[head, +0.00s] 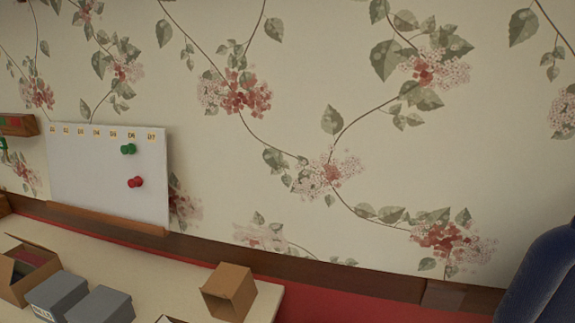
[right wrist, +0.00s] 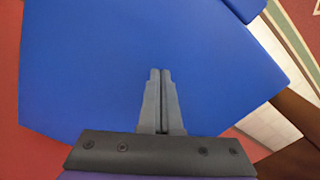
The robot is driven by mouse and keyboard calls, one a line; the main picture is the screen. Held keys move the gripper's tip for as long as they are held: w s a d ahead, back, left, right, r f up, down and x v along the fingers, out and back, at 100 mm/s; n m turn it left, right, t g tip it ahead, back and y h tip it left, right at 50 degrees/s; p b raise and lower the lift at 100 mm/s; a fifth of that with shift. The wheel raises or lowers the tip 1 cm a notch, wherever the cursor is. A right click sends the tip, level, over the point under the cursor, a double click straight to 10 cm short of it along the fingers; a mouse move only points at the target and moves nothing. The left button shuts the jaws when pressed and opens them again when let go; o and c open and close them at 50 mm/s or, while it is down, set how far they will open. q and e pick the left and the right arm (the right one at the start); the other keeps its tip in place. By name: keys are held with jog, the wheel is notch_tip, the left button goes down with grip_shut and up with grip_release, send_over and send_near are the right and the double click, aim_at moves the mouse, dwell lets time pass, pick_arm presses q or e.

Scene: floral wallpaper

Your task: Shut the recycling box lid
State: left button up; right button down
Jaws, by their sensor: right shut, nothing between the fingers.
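In the right wrist view a large flat blue panel (right wrist: 85,65) fills most of the picture. It may be part of the recycling box or its lid, but I cannot tell which part. My right gripper (right wrist: 160,72) is shut and empty, its two fingers together in front of the blue panel. I cannot tell whether the fingertips touch it. No recycling box is recognisable in the head view. My left gripper is in neither view.
In the head view a pale table (head: 172,271) at lower left carries a cardboard box (head: 229,290), an open brown box (head: 24,268) and grey boxes (head: 60,293). A whiteboard (head: 105,190) with a green and a red pin stands against the floral wall.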

pick_arm(q)
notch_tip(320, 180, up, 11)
jog(key=p, duration=1)
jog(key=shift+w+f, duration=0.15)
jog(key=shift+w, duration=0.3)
pick_arm(e)
notch_tip(320, 180, up, 14)
jog(key=shift+r, duration=0.2)
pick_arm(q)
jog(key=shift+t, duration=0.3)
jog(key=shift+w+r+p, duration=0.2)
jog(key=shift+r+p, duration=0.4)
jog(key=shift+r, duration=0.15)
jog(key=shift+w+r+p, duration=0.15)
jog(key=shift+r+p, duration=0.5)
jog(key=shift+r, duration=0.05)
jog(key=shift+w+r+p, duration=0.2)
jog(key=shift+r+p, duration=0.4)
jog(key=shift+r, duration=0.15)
pick_arm(e)
jog(key=s+d+r+m+t, duration=0.1)
jog(key=s+d+r+t, duration=0.1)
jog(key=s, duration=0.5)
jog(key=s+d+r+m+t, duration=0.1)
jog(key=s+d+r+t, duration=0.2)
jog(key=s+r, duration=0.4)
jog(key=shift+d+m, duration=0.4)
jog(key=shift+d, duration=0.4)
